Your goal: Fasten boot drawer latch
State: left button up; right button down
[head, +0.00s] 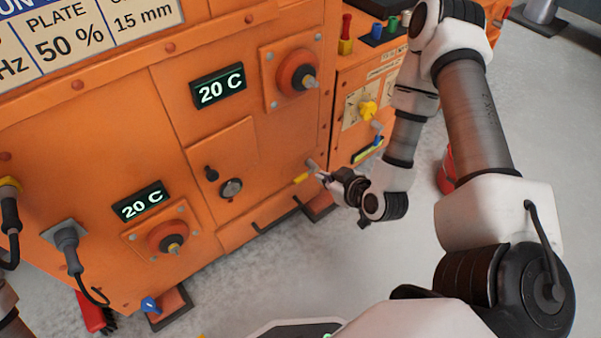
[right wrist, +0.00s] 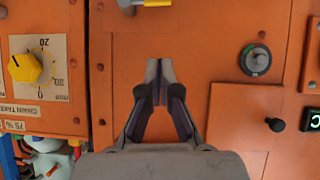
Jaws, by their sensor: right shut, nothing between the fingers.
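A small latch-like fitting sits low on the orange machine near its right corner. It has a grey pin (head: 311,165) and a yellow-tipped bar (head: 300,178). In the right wrist view the yellow part (right wrist: 157,3) is cut off by the top edge. My right gripper (head: 324,177) is just in front of this fitting in the head view. In the right wrist view its fingertips (right wrist: 158,82) are together and empty over bare orange panel, apart from the fitting. I cannot tell its exact distance from the panel. My left gripper is outside the view.
A small door with a black knob (head: 210,174) and a round metal lock (head: 231,188) is left of the gripper. A yellow dial (head: 368,109) is on the right-hand panel. A red object (head: 446,172) stands behind my right arm. Grey floor (head: 290,275) lies open in front.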

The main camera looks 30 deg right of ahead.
dwell(0.3)
jog(key=s+f+b+x, duration=0.1)
jog(key=f+b+x, duration=0.1)
jog(key=b+x, duration=0.6)
jog(key=x, duration=0.4)
jog(key=shift+f, duration=0.45)
jog(key=shift+w+d, duration=0.15)
